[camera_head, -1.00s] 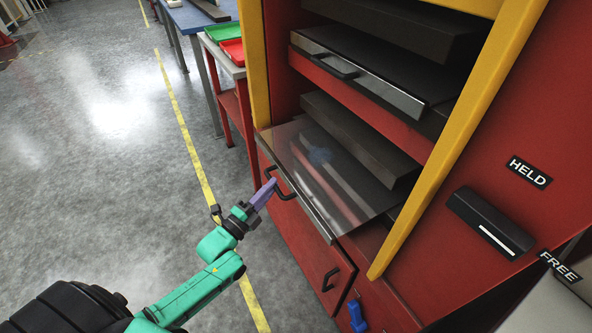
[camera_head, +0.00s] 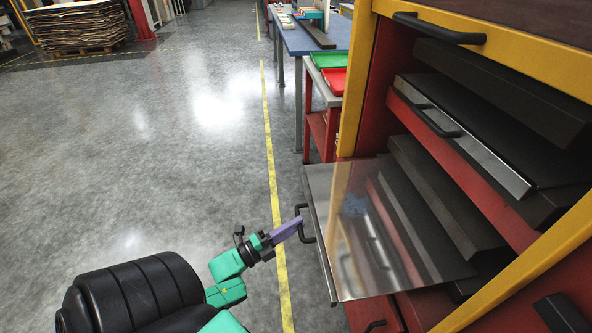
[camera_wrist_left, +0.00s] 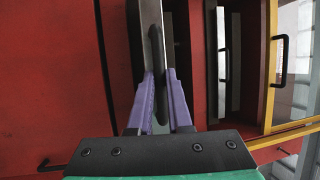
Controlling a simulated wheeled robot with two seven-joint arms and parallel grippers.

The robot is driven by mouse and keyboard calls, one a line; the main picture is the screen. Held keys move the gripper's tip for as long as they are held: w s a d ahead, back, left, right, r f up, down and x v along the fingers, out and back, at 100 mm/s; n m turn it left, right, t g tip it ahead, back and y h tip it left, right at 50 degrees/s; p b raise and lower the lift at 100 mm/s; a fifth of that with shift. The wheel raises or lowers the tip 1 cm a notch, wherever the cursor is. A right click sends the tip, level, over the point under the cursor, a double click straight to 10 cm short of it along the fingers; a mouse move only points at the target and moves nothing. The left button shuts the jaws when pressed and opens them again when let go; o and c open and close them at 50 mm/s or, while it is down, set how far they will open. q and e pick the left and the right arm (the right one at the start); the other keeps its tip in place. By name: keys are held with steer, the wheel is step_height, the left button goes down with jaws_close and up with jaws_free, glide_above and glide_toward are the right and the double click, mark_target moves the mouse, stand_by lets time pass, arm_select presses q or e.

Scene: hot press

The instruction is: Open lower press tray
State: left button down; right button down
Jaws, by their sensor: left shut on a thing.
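The lower press tray (camera_head: 375,240) is a flat shiny metal plate that sticks out of the red press in the head view. A black handle (camera_head: 303,223) is on its front edge. My left gripper (camera_head: 298,226), with purple fingers, is shut on this handle. In the left wrist view the purple fingers (camera_wrist_left: 161,102) stand on both sides of the handle and the tray edge (camera_wrist_left: 152,40) runs upward from them. My right gripper is not in view.
The upper tray (camera_head: 470,150) with its black handle sits inside the press above. A yellow frame (camera_head: 525,263) borders the opening. A side table with green and red bins (camera_head: 327,60) stands behind.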

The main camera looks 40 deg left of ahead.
arm_select(q)
steer(key=c, duration=1.1)
jaws_free()
steer(key=b+v, duration=0.1)
steer(key=v, duration=1.3)
steer(key=shift+s+a+f, duration=0.1)
steer(key=shift+s+a, duration=0.05)
steer(key=shift+s, duration=0.1)
